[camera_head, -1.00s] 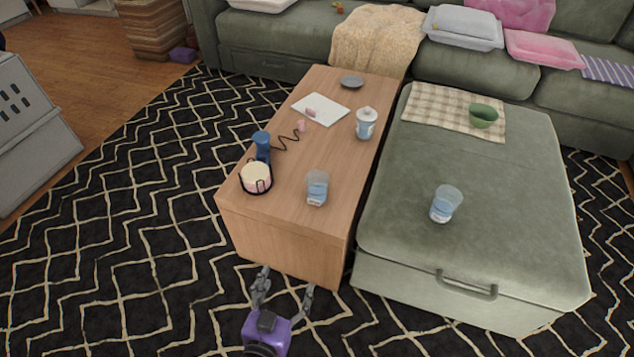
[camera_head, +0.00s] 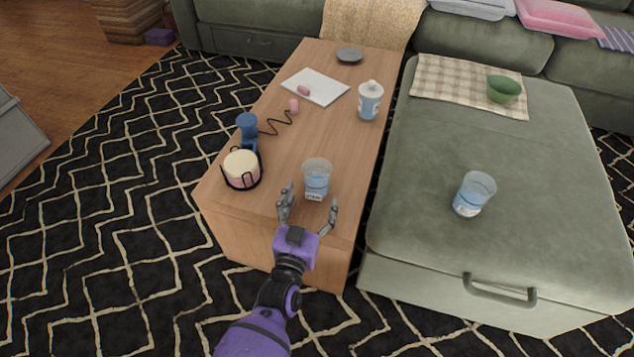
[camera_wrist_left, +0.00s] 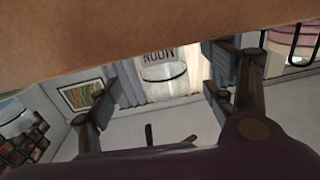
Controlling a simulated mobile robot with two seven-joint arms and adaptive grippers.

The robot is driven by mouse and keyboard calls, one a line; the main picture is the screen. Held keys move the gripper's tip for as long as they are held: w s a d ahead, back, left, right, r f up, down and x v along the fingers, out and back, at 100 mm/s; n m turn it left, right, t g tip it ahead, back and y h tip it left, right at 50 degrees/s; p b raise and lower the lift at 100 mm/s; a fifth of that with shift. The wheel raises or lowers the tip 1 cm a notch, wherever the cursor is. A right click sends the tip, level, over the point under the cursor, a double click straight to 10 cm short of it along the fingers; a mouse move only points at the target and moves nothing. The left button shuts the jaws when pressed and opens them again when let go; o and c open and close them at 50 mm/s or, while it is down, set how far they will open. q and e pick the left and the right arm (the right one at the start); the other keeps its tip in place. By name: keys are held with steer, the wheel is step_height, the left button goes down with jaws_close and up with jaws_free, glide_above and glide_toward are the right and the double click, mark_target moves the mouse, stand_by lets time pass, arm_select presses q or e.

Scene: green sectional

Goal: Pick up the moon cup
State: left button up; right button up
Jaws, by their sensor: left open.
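The clear cup with bluish contents and a pale label (camera_head: 316,178) stands upright near the front end of the wooden table. In the left wrist view, which is upside down, the cup (camera_wrist_left: 165,72) shows between the fingers with dark lettering that appears to read MOON. My left gripper (camera_head: 310,201) is open and empty at the near side of this cup, its fingers spread to either side; contact cannot be told. A similar clear cup (camera_head: 474,194) stands on the green ottoman; its label is too small to read. My right gripper is not in view.
On the table (camera_head: 230,205) are a cream candle in a black wire holder (camera_head: 242,168), a blue object with a coiled cord (camera_head: 247,130), a white lidded jar (camera_head: 369,100), a white pad (camera_head: 315,87) and a grey dish (camera_head: 349,55). A green bowl (camera_head: 503,89) sits on the ottoman (camera_head: 430,180).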

mark_target(314, 191)
arm_select(q)
steer(key=x, duration=0.1)
steer(key=b+x, duration=0.1)
steer(key=x, duration=0.3)
steer(key=shift+f+b, duration=0.3)
steer(key=shift+b, duration=0.1)
steer(key=shift+r, duration=0.1)
steer(key=c, duration=1.3)
